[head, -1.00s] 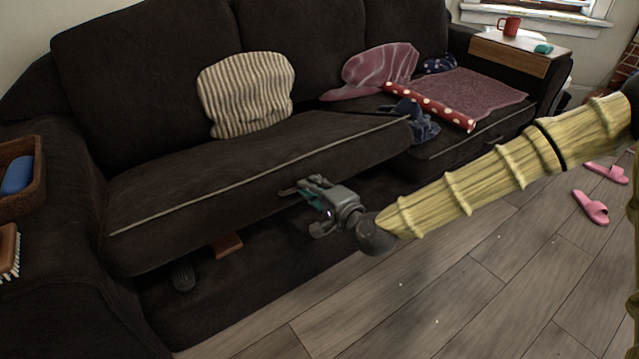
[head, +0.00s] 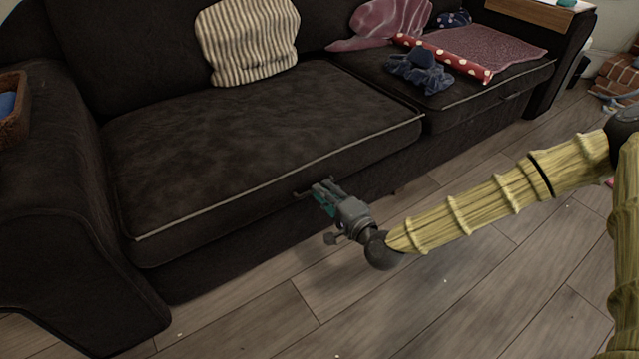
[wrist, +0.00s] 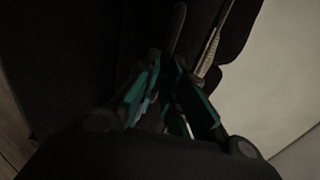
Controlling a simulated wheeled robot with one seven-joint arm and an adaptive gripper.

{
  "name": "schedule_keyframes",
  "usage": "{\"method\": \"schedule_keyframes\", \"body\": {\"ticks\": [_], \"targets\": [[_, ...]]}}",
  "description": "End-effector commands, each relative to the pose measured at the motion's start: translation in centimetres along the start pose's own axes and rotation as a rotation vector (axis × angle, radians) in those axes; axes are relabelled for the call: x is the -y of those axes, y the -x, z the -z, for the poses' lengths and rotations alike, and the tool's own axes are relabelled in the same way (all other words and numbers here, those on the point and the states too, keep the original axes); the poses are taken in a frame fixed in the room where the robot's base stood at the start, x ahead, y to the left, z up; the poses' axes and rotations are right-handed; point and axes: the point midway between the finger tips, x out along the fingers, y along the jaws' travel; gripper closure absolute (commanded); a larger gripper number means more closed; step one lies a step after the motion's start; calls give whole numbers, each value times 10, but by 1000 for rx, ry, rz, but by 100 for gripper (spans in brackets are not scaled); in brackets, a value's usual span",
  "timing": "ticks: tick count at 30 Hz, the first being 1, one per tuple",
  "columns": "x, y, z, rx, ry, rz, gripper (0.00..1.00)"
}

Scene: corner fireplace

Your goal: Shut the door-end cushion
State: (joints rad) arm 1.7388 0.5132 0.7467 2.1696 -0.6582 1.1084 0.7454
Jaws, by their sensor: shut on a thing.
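The left seat cushion (head: 250,125), dark brown with pale piping, lies down flat on the sofa base, with no gap showing under its front edge. I take it as the door-end cushion. My gripper (head: 322,195) is at the cushion's front face, right of its middle, shut on the dark pull handle (head: 303,194) there.
A striped pillow (head: 248,40) leans on the backrest behind the cushion. A blue cloth (head: 420,73), a red dotted roll (head: 450,58) and a purple mat (head: 500,45) lie on the right seat cushion (head: 480,95). The wooden floor (head: 400,310) in front is clear.

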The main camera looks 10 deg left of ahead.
Motion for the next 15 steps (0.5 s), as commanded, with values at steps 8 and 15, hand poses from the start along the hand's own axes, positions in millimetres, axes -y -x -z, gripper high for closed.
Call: {"method": "schedule_keyframes", "body": {"ticks": [8, 15], "targets": [[-23, 1, 4, -7, -3, 3, 100], [-33, 2, 4, -6, -3, -7, 100]]}}
